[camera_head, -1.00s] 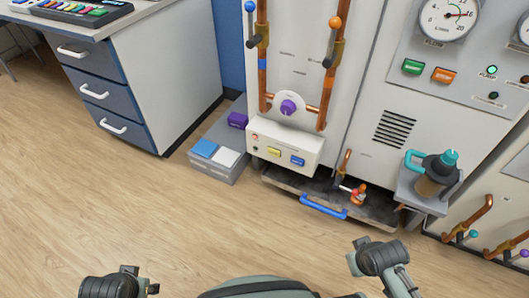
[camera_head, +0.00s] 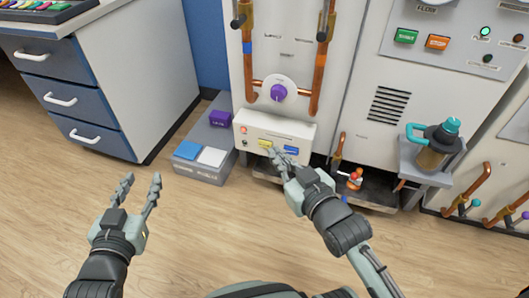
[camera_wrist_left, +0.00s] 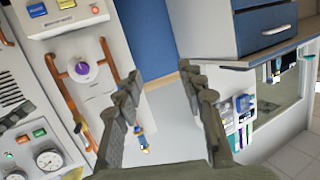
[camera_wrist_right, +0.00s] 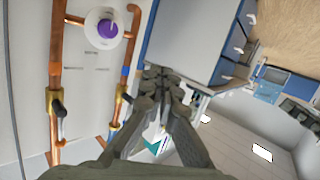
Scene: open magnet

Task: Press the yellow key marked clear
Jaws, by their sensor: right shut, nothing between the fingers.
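The yellow key (camera_head: 265,144) is on the front of a white box (camera_head: 300,130) low on the machine, left of a blue key (camera_head: 291,150). Its marking is too small to read. It also shows in the left wrist view (camera_wrist_left: 66,4) at the top edge. My right gripper (camera_head: 272,153) is shut and empty, its fingertips in front of the box just below and right of the yellow key; contact cannot be told. In the right wrist view its fingers (camera_wrist_right: 166,72) are together. My left gripper (camera_head: 141,182) is open and empty above the floor, well left of the box.
A purple knob (camera_head: 278,93) sits between copper pipes (camera_head: 318,80) above the box. A grey ledge with a blue pad (camera_head: 187,150), white pad (camera_head: 212,156) and purple block (camera_head: 218,118) stands left. A flask (camera_head: 436,148) is on a right shelf. Floor before the machine is clear.

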